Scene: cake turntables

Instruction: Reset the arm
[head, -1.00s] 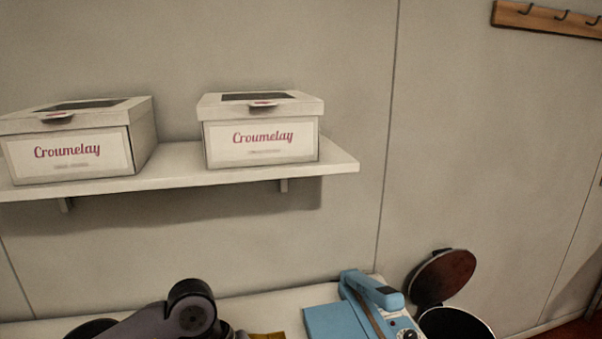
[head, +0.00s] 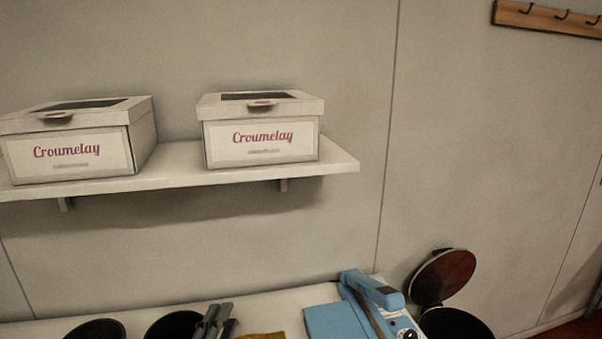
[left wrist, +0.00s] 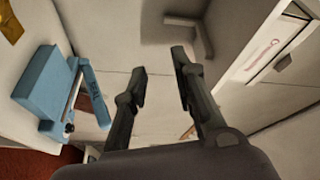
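My left gripper (head: 219,308) shows at the bottom edge of the head view, pointing up, with only its finger part in the picture. In the left wrist view its two dark fingers (left wrist: 160,62) stand apart with nothing between them, so it is open and empty. The rest of the left arm is cut off below the head view. My right gripper is in neither view.
Two white boxes (head: 66,152) (head: 262,144) stand on a wall shelf (head: 341,165). The wall between is clear.

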